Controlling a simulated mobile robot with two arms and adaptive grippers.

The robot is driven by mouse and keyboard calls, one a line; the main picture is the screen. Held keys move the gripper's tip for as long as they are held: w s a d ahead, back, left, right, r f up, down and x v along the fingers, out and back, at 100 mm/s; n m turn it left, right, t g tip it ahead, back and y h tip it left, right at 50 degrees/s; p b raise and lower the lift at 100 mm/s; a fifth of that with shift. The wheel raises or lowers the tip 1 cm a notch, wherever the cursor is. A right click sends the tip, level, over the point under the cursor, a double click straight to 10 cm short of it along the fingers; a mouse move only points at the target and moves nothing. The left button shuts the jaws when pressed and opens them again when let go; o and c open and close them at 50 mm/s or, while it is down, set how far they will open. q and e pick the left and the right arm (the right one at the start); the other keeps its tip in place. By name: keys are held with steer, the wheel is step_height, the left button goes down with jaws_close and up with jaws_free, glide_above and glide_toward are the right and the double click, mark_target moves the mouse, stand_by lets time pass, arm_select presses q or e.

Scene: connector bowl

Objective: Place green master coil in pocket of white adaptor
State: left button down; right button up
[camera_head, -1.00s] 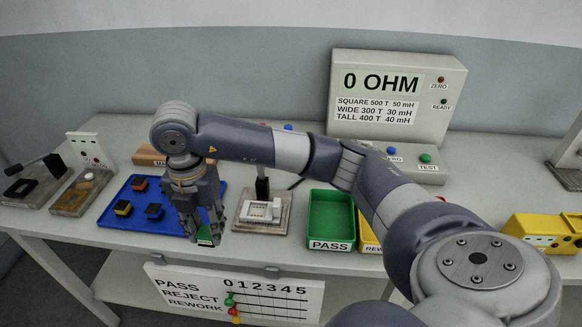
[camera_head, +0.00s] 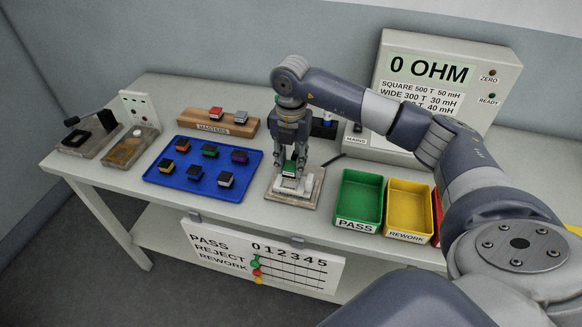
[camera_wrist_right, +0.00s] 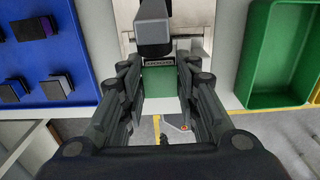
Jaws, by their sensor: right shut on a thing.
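The green master coil (camera_head: 289,169) is between the fingers of my right gripper (camera_head: 289,162), which is shut on it. The gripper points down over the white adaptor (camera_head: 309,184) on its small base. Whether the coil touches the adaptor or sits in its pocket I cannot tell; the fingers and coil hide the pocket. In the right wrist view the coil (camera_wrist_right: 159,85) shows as a green face with a dark labelled edge, between the fingers of the right gripper (camera_wrist_right: 160,90). My left gripper is not in view.
A blue tray (camera_head: 188,189) with several coils stands left of the adaptor. Behind it is the wooden masters block (camera_head: 196,128) with a red and a grey coil. The green PASS bin (camera_head: 345,208) and yellow REWORK bin (camera_head: 408,233) stand right. A grey block (camera_wrist_right: 153,25) overhangs near the coil.

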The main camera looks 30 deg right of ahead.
mark_target(291, 165)
step_height(291, 165, down, 3)
steer(key=shift+p, duration=0.6)
steer(key=shift+f, duration=0.3)
steer(key=o, duration=0.8)
steer(key=shift+r, duration=0.1)
steer(key=shift+r, duration=0.2)
steer(key=shift+r+b, duration=0.35)
steer(key=shift+r, duration=0.05)
step_height(291, 165, up, 11)
steer(key=shift+b, duration=1.1)
